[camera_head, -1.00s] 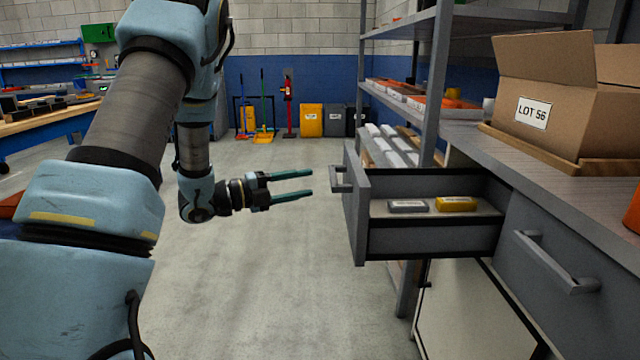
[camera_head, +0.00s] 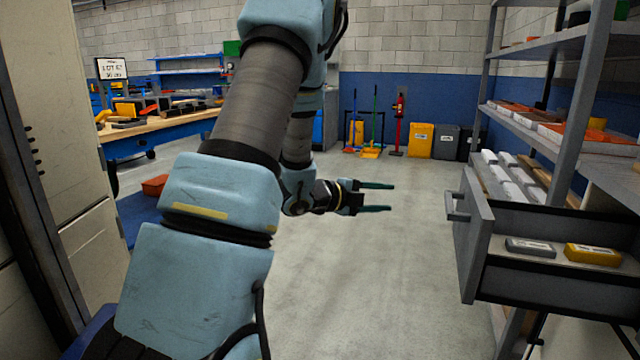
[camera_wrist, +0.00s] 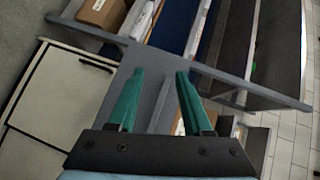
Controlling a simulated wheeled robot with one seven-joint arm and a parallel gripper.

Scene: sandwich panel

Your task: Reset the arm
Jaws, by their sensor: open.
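My gripper (camera_head: 390,197) is open and empty, with its two green fingers apart and pointing right over bare floor. In the head view it is held in the air to the left of an open grey drawer (camera_head: 478,240), apart from its handle. In the wrist view my gripper (camera_wrist: 158,85) shows both fingers with nothing between them. The arm is bent, with the forearm hanging down from the raised elbow.
The pulled-out drawer holds a grey box (camera_head: 530,247) and a yellow box (camera_head: 593,254). A metal shelf rack (camera_head: 575,85) stands behind it at the right. A pale cabinet (camera_head: 50,150) is close at the left. The floor (camera_head: 390,280) between is clear.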

